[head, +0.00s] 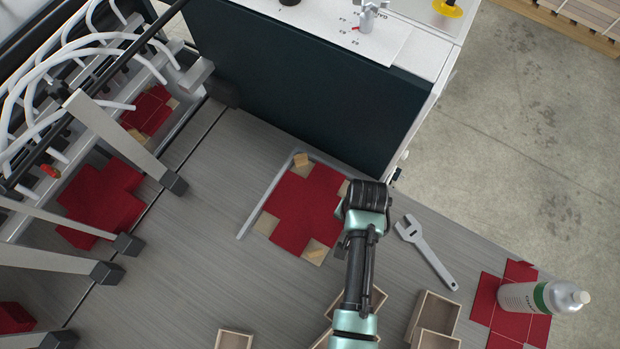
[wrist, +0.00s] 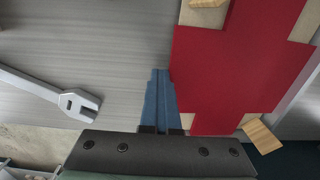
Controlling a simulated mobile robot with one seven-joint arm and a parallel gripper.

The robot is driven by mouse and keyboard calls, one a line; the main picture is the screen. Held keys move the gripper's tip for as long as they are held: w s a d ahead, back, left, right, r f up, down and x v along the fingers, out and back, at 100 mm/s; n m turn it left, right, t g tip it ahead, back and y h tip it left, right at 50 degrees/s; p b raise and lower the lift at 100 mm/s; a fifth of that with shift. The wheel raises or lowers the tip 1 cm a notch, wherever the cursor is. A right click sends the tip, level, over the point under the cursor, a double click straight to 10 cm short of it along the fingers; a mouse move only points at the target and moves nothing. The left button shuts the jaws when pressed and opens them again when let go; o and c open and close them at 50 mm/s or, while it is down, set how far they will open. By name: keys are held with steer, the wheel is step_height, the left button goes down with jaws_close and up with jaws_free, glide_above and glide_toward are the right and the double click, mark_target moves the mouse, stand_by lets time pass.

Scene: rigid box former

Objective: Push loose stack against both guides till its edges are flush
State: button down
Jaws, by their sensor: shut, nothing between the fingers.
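The loose stack (head: 303,208) is red and cross-shaped, with tan patches in its notches, and lies flat on the grey table. One grey guide (head: 262,205) runs along its left side. The other guide (head: 328,163) runs along its far side, partly behind my arm; the two meet at the far left corner. In the wrist view my gripper (wrist: 160,72) has blue fingers shut together and empty, beside the left edge of the red stack (wrist: 235,70). I cannot tell whether they touch it. My wrist hides the stack's right end in the head view.
A grey wrench (head: 428,252) lies right of my arm. A white bottle (head: 535,297) stands on another red cross (head: 487,298) near the right. Open wooden boxes (head: 433,315) sit at the front. A dark cabinet (head: 310,85) stands behind the guides. Machine legs (head: 130,150) stand left.

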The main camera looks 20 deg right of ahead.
step_height(320, 180, up, 8)
steer(key=p, duration=0.6)
steer(key=shift+s+d+f, duration=0.2)
steer(key=shift+s+d, duration=0.15)
steer(key=shift+s, duration=0.05)
